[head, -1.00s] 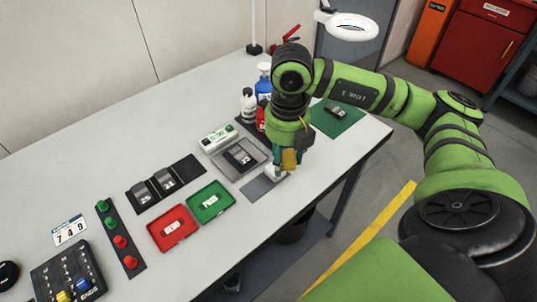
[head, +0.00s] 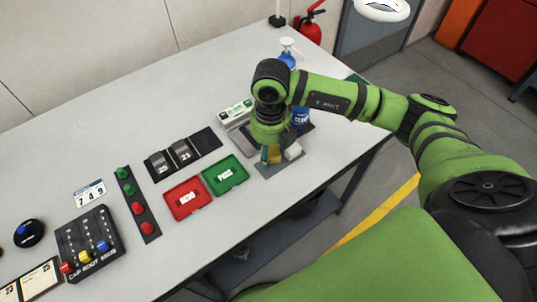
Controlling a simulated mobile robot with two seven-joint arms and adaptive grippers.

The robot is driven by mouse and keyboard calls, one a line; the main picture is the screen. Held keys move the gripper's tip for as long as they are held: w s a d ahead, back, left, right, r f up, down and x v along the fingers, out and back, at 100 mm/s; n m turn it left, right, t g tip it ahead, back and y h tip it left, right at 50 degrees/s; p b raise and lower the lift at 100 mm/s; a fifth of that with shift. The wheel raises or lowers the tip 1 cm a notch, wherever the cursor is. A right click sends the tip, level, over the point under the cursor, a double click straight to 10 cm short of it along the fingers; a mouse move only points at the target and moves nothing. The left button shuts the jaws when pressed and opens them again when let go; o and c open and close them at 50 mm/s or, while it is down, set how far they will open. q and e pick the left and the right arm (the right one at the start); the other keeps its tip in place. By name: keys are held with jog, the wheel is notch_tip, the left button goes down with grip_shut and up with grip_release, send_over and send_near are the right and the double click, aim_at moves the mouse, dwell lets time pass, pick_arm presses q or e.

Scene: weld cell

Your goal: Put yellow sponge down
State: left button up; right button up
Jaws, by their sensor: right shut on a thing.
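The yellow sponge (head: 274,153) shows as a small yellow patch at the tip of my right gripper (head: 270,151), which points down at the table. The gripper is shut on the sponge, and the arm and wrist hide much of it. Both are at a small grey mat (head: 277,170) near the table's front edge. I cannot tell whether the sponge touches the mat. A small white thing (head: 293,150) is just right of the sponge, at the mat's far right part. My left gripper is not in view.
A green tray (head: 239,177) and a red tray (head: 170,199) lie to the left. A white-green box (head: 236,111) and a blue container (head: 301,120) stand behind, close to my right arm. A button strip (head: 147,228) lies farther left. The table's left back is clear.

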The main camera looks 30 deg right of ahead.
notch_tip(320, 180, down, 4)
jog(key=shift+r+p, duration=0.15)
jog(key=shift+p, duration=0.6)
jog(key=shift+w+f, duration=0.1)
jog(key=shift+f, duration=0.15)
jog(key=shift+f+b, duration=0.25)
jog(key=shift+b, duration=0.05)
jog(key=o, duration=0.9)
jog(key=shift+r, duration=0.1)
